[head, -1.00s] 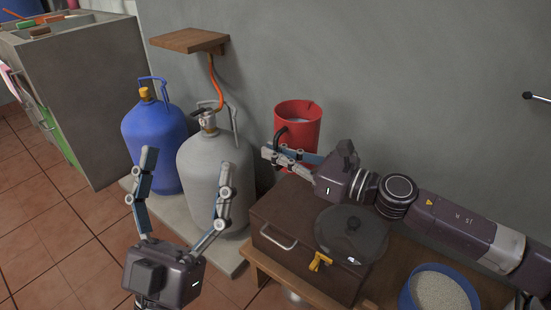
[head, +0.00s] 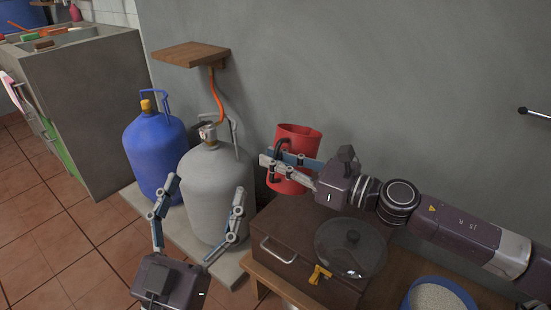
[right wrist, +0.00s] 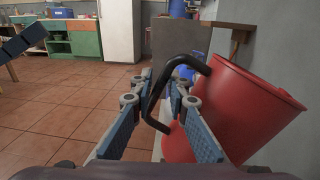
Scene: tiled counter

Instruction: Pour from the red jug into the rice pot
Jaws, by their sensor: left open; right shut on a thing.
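The red jug (head: 296,141) is near the wall, beside the grey gas cylinder; it leans in the head view and clearly tilts to the right in the right wrist view (right wrist: 235,105). My right gripper (head: 271,163) is shut on its black handle (right wrist: 160,95). The jug's contents are not visible now. A blue-rimmed pot (head: 409,299) of white grains, apparently the rice pot, is at the bottom right, well right of the jug and partly cut off. My left gripper (head: 207,187) is open and empty in front of the grey cylinder.
The grey cylinder (head: 205,170) and blue cylinder (head: 153,150) stand left. A wooden shelf (head: 190,54) juts from the wall.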

